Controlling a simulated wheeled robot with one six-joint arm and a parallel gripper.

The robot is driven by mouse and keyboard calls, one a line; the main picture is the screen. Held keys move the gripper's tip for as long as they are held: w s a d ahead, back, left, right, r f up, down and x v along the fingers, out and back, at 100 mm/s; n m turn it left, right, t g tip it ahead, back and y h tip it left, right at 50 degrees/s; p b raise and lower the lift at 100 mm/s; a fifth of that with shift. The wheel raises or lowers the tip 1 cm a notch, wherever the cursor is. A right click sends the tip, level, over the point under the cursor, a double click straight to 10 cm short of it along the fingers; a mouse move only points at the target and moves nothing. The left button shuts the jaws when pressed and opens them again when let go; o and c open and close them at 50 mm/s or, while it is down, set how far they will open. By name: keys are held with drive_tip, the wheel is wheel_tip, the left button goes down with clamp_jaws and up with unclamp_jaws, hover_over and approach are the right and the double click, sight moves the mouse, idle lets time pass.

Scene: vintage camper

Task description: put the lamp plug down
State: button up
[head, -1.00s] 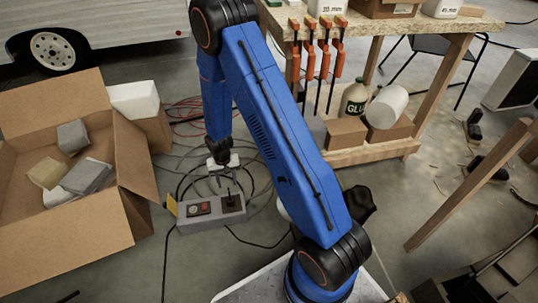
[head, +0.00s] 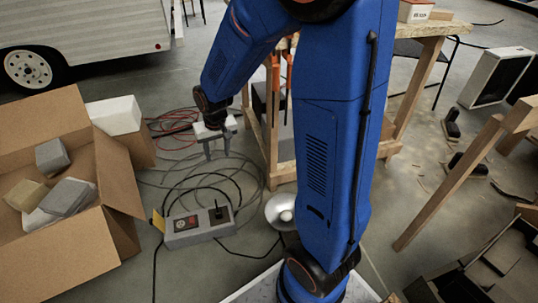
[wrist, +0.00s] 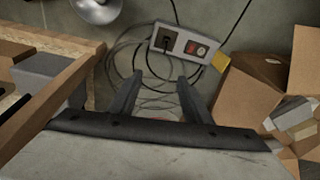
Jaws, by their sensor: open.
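A grey control box (head: 190,237) lies on the floor with a red switch and a yellow tag. A black plug-like piece (head: 218,211) stands upright at the right end of its top; it also shows in the wrist view (wrist: 165,43). I cannot tell whether it is the lamp plug or how it is seated. A silver lamp shade (head: 285,211) lies right of the box, partly behind my arm. My gripper (head: 217,155) is open and empty, above and behind the box and apart from it. Its spread fingers show in the wrist view (wrist: 158,78).
Black and grey cables (head: 210,180) loop on the floor around the box, with red cable (head: 175,125) behind. An open cardboard box (head: 60,255) holding several blocks stands at left. A wooden workbench (head: 415,95) is at right, partly hidden by my arm.

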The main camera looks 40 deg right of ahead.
drive_tip(key=s+d+r+t, duration=0.1)
drive_tip(key=s+r, duration=0.5)
drive_tip(key=s, duration=0.2)
drive_tip(key=s+d+r+n+t, duration=0.1)
drive_tip(key=s+r, duration=0.5)
drive_tip(key=s, duration=0.3)
drive_tip(key=s+d+r+n, duration=0.1)
drive_tip(key=s+r, duration=0.5)
drive_tip(key=s, duration=0.3)
drive_tip(key=shift+s+d+t, duration=0.25)
drive_tip(key=shift+t, duration=0.15)
drive_tip(key=shift+c, duration=0.5)
